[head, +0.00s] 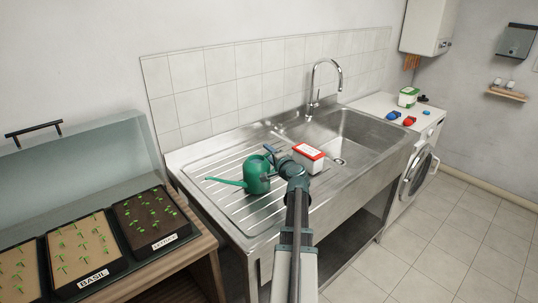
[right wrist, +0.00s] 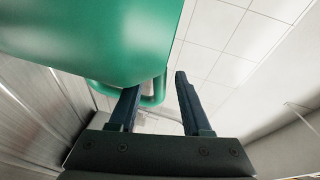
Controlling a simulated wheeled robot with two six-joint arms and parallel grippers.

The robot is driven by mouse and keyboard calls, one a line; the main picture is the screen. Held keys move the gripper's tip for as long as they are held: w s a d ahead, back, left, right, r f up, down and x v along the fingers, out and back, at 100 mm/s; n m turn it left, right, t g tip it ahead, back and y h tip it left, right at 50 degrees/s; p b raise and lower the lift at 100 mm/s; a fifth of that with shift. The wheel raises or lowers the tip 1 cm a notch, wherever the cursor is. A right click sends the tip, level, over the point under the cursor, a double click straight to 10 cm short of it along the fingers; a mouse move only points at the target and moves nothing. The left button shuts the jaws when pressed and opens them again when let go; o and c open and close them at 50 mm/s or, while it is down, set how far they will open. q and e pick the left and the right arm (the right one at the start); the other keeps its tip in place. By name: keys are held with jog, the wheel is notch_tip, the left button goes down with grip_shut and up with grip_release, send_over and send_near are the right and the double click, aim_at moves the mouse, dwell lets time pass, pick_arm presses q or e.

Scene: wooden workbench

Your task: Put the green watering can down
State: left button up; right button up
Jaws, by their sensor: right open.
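The green watering can (head: 257,178) stands upright on the ribbed drainboard (head: 222,170) of the steel sink unit, its spout pointing left. My right gripper (head: 271,153) is at the can's right side, by its handle. In the right wrist view the can's body (right wrist: 95,35) fills the upper left. Part of its green handle loop (right wrist: 160,88) shows between the open fingers of the right gripper (right wrist: 158,84). I cannot tell whether a finger touches the handle. My left gripper is not in view.
A red-and-white box (head: 308,157) sits just right of the gripper, near the basin's edge. The sink basin (head: 350,135) and tap (head: 322,80) are behind it. Seedling trays (head: 85,252) stand at the left. A washing machine (head: 420,170) is at the right.

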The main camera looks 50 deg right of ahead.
jog(key=shift+r, duration=0.2)
jog(key=p+v, duration=0.2)
jog(key=v, duration=1)
jog(key=shift+f, duration=0.15)
